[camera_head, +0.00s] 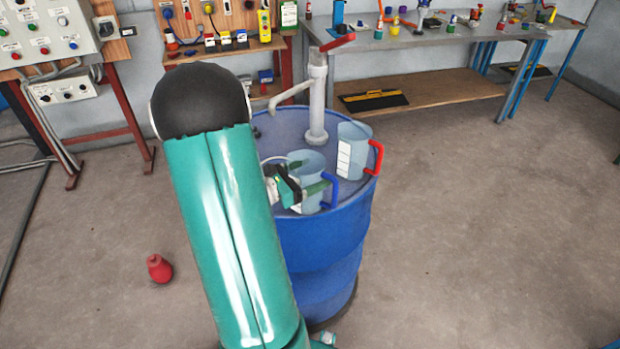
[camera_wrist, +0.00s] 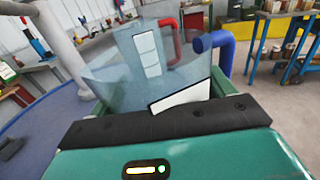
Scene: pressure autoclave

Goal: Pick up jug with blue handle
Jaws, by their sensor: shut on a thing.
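The jug with the blue handle (camera_head: 308,172) is a clear, bluish jug on top of the blue barrel (camera_head: 318,238), near its front edge. Its blue handle (camera_head: 329,190) points to the right. My gripper (camera_head: 300,188) is at the jug, with its green fingers on either side of the body. It is shut on the jug. In the wrist view the jug (camera_wrist: 130,72) fills the space between the fingers, with its blue handle (camera_wrist: 222,44) at the right. I cannot tell whether its base touches the barrel top.
A second clear jug with a red handle (camera_head: 352,148) stands close by, behind and to the right. A grey hand pump (camera_head: 317,100) rises from the barrel top. A red bulb-shaped object (camera_head: 159,268) lies on the floor at left. The floor at right is clear.

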